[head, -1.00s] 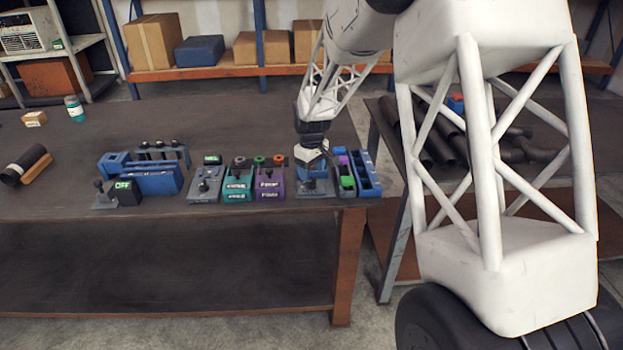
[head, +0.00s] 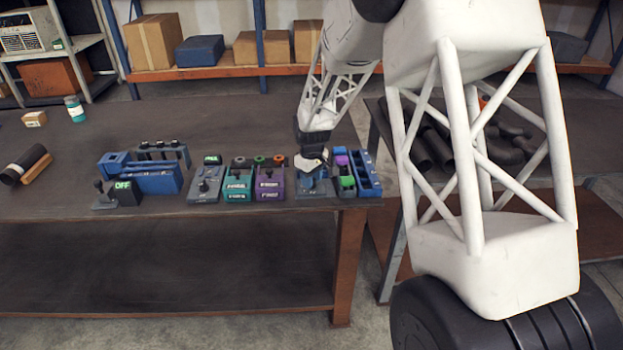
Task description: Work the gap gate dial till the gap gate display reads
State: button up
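My gripper (head: 313,163) is at the right part of the workbench, low over a blue-grey device (head: 316,188). It hides the upper part of that device, and the fingers are too small and covered to show whether they are open or shut. I cannot tell whether it touches the device. Left of it stand a purple box (head: 270,190), a teal box (head: 237,192) and a grey box (head: 205,188) with a small green display (head: 212,159). No label reading gap gate is legible, so I cannot tell which control is its dial or display.
At the left, a dark box reads OFF (head: 123,190) beside a small lever (head: 101,190). A blue rack (head: 152,180) stands behind it. A blue compartment tray (head: 367,176) is close right of my gripper. The bench (head: 75,190) is clear between the dark roll (head: 27,164) and the OFF box.

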jog(key=shift+c, duration=0.4)
jog(key=m, duration=0.8)
jog(key=shift+m, duration=0.3)
dwell(0.4)
jog(key=o, duration=0.9)
jog(key=shift+o, duration=0.2)
